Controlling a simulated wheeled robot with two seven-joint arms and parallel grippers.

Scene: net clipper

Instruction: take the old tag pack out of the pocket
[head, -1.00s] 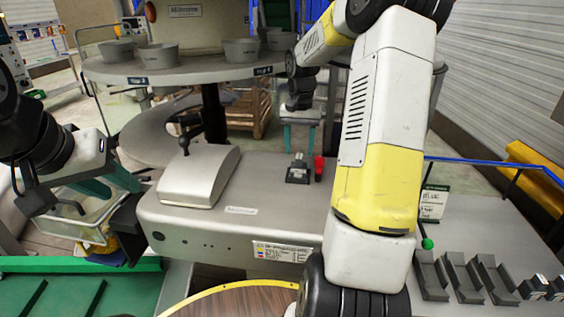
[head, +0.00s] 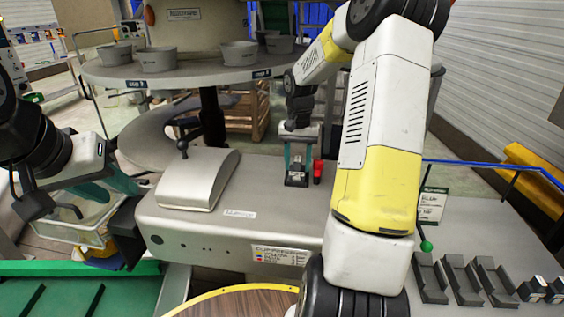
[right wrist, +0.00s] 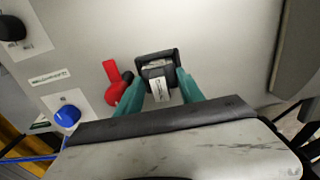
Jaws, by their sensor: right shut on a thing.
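The tag pack (right wrist: 160,88), small with a pale label, sits in a dark pocket (right wrist: 153,59) on top of the grey machine. In the head view the pocket (head: 296,181) is at the machine's middle, partly covered by my gripper. My right gripper (head: 298,160) reaches down to it from behind. In the right wrist view its teal fingers (right wrist: 160,98) stand on both sides of the pack and are shut on it. The pack still appears within the pocket. My left gripper (head: 120,188) is at the far left, its teal fingers apart, with nothing seen between them.
A red part (right wrist: 116,83) stands close beside the pocket. A blue button (right wrist: 67,116) is further left in the wrist view. A curved metal cover (head: 198,178) lies left of the pocket. Grey holders (head: 462,278) are at the right, and a round table (head: 180,72) with bowls is behind.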

